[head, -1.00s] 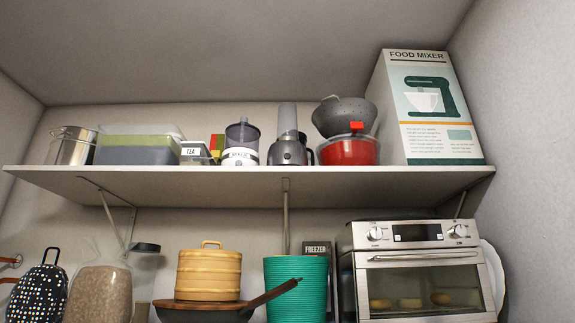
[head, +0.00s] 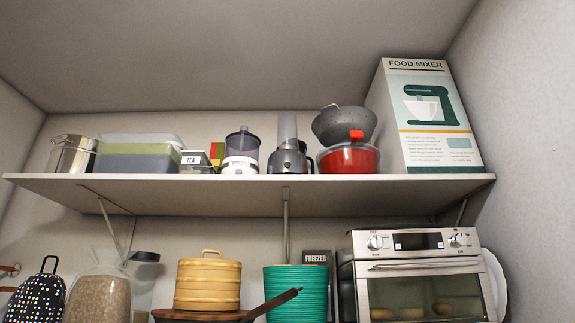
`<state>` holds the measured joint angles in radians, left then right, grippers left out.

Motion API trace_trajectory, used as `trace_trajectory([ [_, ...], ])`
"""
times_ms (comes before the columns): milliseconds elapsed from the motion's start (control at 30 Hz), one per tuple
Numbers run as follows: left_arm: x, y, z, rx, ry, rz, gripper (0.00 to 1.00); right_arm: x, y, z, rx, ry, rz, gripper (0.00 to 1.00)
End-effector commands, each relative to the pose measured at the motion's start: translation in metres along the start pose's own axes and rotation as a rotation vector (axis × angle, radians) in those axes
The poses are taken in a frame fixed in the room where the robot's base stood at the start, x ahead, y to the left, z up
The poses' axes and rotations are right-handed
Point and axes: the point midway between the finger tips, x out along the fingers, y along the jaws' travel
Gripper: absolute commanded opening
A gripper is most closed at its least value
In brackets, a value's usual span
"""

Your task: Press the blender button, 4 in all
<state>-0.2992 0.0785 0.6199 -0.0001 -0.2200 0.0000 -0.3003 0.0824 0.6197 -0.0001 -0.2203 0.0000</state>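A grey appliance with a tall clear upper part (head: 287,158) stands upright on the wall shelf near its middle. It looks like a blender, with a dark handle on its right side. To its left is a white-based appliance with a clear dark-lidded jar (head: 240,152), which could also be a blender or chopper. I cannot make out a button on either one. Neither of my grippers is in the head view.
The long shelf (head: 330,190) also holds a steel pot, stacked containers, a tea box, a red bowl with a grey colander (head: 345,126) and a food mixer box (head: 425,115). Below are a toaster oven (head: 418,268), a teal bin (head: 297,292), bamboo steamer (head: 207,283) and pan.

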Motion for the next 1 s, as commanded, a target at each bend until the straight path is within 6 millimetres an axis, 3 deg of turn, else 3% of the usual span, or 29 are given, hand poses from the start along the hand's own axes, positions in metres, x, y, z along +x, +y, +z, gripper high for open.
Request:
trace_trajectory([
  [67, 0.0, -0.0006, 0.0003, 0.0, 0.0, -0.001, 0.0, -0.0001, -0.001, 0.0002, 0.001, 0.0, -0.001, 0.43],
  [400, 0.0, -0.0013, 0.0007, 0.001, -0.001, -0.002, 0.0, -0.0001, -0.0048, 0.0002, 0.002, 0.0, -0.005, 0.0],
  [1000, -0.0001, -0.0014, 0.0008, 0.001, -0.001, -0.002, 0.0, 0.0, -0.0028, -0.0001, 0.001, 0.001, -0.003, 0.0],
])
